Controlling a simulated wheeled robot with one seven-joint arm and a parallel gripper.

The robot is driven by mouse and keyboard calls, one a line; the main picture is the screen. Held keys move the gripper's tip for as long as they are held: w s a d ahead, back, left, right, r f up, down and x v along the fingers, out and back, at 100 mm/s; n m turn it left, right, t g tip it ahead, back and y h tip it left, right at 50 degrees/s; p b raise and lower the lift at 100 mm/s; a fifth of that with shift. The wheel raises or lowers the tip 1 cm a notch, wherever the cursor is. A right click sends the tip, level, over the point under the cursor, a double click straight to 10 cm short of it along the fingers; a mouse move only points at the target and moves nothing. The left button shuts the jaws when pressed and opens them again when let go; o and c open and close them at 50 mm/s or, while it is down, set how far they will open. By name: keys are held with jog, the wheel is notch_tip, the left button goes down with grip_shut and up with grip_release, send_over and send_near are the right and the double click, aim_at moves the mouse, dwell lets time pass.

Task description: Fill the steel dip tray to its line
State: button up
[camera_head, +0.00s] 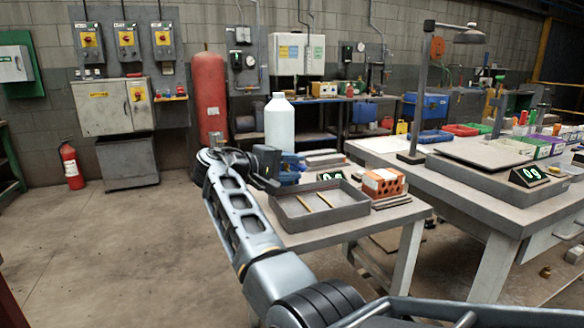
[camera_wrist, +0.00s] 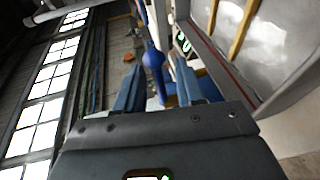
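The grey steel dip tray (camera_head: 352,211) lies on the near table with two yellow-brown bars (camera_head: 325,200) across its floor. In the wrist view the tray's wall (camera_wrist: 215,55) shows at the upper right with a thin reddish line. I cannot tell whether liquid lies in it. A pale bottle (camera_head: 279,122) rises behind my gripper (camera_head: 272,172), its lower part hidden. My gripper is beside the tray's left back corner. In the wrist view its fingers (camera_wrist: 158,88) are apart, with a blue ball-ended part (camera_wrist: 153,60) between them; no contact is clear.
An orange hollow brick (camera_head: 383,182) stands right of the tray. A small green-digit display (camera_head: 330,175) is behind the tray. A larger table at right carries a flat plate (camera_head: 485,155), another display (camera_head: 530,175) and a lamp post (camera_head: 420,90).

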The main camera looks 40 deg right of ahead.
jog(key=shift+a+r, duration=0.1)
jog(key=shift+a, duration=0.05)
jog(key=a+r, duration=0.1)
jog(key=a, duration=0.6)
jog(key=shift+a+r+p, duration=0.15)
jog(key=shift+p, duration=0.15)
jog(key=shift+a, duration=0.15)
